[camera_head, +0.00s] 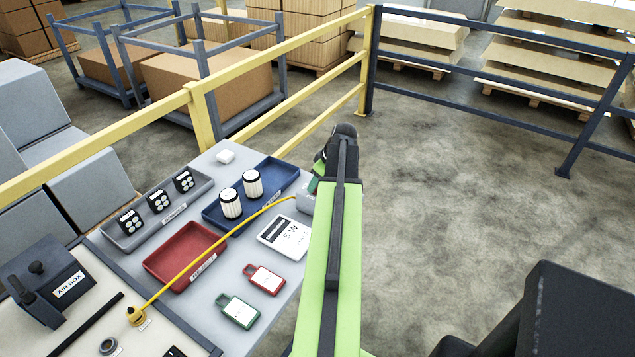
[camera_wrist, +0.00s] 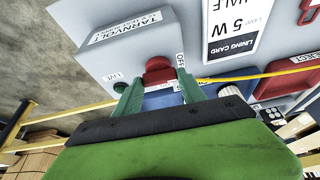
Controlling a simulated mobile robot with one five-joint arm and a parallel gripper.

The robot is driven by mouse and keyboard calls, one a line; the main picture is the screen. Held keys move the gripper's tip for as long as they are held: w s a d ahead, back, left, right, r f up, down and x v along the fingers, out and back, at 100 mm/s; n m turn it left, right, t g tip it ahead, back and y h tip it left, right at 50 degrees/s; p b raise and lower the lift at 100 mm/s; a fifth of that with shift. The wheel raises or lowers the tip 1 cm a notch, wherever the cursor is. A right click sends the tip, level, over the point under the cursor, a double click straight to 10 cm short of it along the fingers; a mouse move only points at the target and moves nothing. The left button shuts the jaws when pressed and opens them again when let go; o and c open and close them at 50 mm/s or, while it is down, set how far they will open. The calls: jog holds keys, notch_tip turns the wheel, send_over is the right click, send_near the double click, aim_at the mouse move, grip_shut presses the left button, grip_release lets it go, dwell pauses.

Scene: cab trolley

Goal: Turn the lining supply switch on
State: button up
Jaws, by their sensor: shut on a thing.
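The lining supply box (camera_wrist: 165,30) is a grey case with a "TARNVOLT" label in the wrist view. Its red switch knob (camera_wrist: 158,70) sits between the two green fingers of my gripper (camera_wrist: 160,88), which is shut on it. An "OFF" label (camera_wrist: 180,61) shows beside the knob, by the right finger. A small green lamp (camera_wrist: 120,87) with a "LIVE" label lies left of the left finger.
A yellow cable (camera_head: 215,240) crosses the trolley top from the box. A lining card (camera_head: 285,236), red tray (camera_head: 185,254), blue tray (camera_head: 277,175) with two white-ribbed cylinders, and red and green tags lie near. A yellow rail (camera_head: 100,148) runs behind. Floor at right is clear.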

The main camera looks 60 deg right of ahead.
jog(key=m, duration=0.2)
jog(key=m+h, duration=0.1)
jog(key=shift+a+m+g, duration=0.2)
jog(key=shift+m+g, duration=0.1)
jog(key=shift+m, duration=0.1)
jog(key=m+h, duration=0.1)
jog(key=m, duration=0.1)
jog(key=m+h, duration=0.1)
jog(key=m, duration=0.1)
jog(key=shift+w+a+m+g, duration=0.1)
jog(key=shift+m+g, duration=0.2)
jog(key=shift+g, duration=0.1)
jog(key=m+g+h, duration=0.1)
jog(key=m, duration=0.3)
jog(key=shift+w, duration=0.15)
jog(key=shift+m+g, duration=1.1)
jog(key=shift+m, duration=1.4)
jog(key=o, duration=1.4)
jog(key=shift+r, duration=0.1)
